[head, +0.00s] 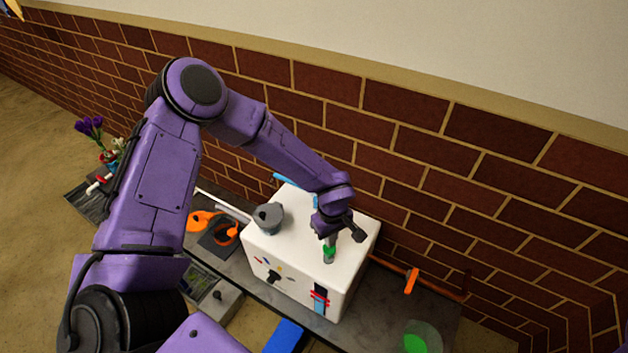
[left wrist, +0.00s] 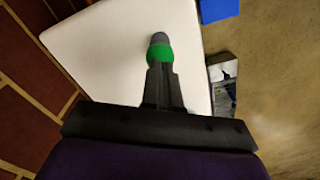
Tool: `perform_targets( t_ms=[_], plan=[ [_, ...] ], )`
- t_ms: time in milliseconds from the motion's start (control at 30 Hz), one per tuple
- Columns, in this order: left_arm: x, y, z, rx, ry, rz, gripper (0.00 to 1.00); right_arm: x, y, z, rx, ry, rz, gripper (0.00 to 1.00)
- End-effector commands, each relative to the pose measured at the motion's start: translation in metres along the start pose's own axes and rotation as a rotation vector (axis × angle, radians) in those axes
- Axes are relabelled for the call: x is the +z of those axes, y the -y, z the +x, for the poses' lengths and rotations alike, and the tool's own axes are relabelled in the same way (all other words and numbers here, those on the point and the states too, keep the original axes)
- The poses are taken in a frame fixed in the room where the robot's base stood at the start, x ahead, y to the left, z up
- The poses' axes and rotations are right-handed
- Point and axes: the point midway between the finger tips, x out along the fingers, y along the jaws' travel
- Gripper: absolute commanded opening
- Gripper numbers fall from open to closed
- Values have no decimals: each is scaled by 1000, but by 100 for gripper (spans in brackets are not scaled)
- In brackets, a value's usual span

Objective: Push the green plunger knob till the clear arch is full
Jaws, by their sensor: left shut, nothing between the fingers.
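The green plunger knob (head: 329,251) stands on a grey stem on top of the white box (head: 357,232), near its front right side. My left gripper (head: 331,236) is shut and empty, with its fingertips right over the knob. In the left wrist view the shut fingertips (left wrist: 160,70) overlap the green knob (left wrist: 160,52); I cannot tell whether they touch. A blue strip (head: 283,178) shows at the back of the box, partly hidden by my left arm. I cannot make out a clear arch or its fill level. My right gripper is not in view.
A grey round fitting (head: 268,216) stands on the box's left part. The box front has a blue and red gauge-like strip (head: 320,297). Orange items (head: 226,234) lie left, and a green disc (head: 422,338) lies right. A brick wall (head: 480,185) rises close behind.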

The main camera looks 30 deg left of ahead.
Motion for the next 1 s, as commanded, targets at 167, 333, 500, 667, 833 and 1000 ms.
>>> perform_targets(
  t_ms=[167, 333, 500, 667, 833, 1000],
  plan=[
    [0, 0, 8, -1, 1, 0, 0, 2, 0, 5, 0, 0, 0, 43],
    [0, 0, 17, -1, 1, 0, 0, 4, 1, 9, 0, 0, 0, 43],
    [0, 0, 25, -1, 0, 0, 0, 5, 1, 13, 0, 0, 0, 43],
    [0, 0, 34, -1, 1, -1, 0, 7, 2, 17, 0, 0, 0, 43],
    [0, 0, 42, 0, 1, -1, 0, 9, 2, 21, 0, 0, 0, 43],
    [0, 0, 46, 0, 0, 0, 0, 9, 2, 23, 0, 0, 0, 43]
  ],
)
